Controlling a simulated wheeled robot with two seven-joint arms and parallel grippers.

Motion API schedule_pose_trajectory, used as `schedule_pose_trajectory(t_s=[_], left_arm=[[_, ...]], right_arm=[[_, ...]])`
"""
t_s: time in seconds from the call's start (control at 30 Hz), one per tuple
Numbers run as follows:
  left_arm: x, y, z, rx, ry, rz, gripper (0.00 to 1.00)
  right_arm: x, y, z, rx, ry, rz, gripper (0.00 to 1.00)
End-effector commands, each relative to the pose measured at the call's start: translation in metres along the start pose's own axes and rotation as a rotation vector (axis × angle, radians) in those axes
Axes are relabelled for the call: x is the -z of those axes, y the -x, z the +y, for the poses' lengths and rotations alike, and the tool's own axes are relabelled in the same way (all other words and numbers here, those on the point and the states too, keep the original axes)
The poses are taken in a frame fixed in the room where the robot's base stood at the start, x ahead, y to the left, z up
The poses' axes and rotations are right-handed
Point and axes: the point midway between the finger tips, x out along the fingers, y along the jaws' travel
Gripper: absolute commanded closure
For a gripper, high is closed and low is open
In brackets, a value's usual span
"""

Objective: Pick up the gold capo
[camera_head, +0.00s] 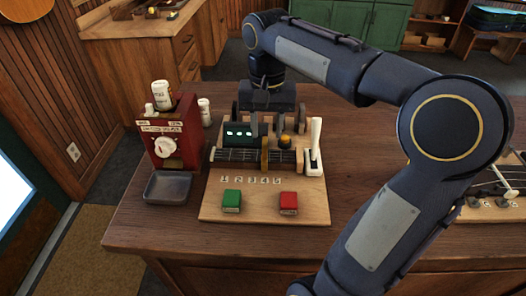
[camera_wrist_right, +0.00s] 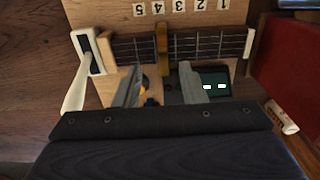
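The gold capo (camera_head: 265,154) sits across the short ukulele neck (camera_head: 234,155) on a wooden board (camera_head: 258,211). In the right wrist view the capo (camera_wrist_right: 162,48) stands upright across the strings, nearest the label 4. My right gripper (camera_head: 268,118) is behind the neck in the head view, pointing down. In the right wrist view the right gripper (camera_wrist_right: 160,77) is open, its two fingers apart on either side of the capo's line, with the capo just beyond the fingertips. Nothing is held. My left gripper is not in view.
A white lever (camera_head: 315,145) stands at the neck's right end. A dark display box (camera_head: 238,132) is behind the neck. Green (camera_head: 231,201) and red (camera_head: 289,203) buttons are in front. A red dispenser (camera_head: 174,136) and grey tray (camera_head: 167,188) are at left.

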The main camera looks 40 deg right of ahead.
Motion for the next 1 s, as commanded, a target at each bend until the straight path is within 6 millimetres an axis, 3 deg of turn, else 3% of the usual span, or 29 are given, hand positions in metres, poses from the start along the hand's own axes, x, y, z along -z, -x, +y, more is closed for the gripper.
schedule_pose_trajectory(t_s=[0.3,0.57,0.87,1.0], left_arm=[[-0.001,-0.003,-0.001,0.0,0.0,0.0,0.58],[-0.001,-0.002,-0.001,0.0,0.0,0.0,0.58],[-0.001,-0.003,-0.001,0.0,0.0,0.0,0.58],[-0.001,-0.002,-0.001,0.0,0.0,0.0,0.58]], right_arm=[[0.0,-0.043,-0.004,0.0,0.0,-0.001,0.63],[0.0,-0.046,-0.004,0.001,0.001,0.0,0.63],[0.0,-0.046,-0.004,0.001,0.002,0.0,0.99],[0.0,-0.045,-0.004,0.002,0.002,0.0,1.0]])
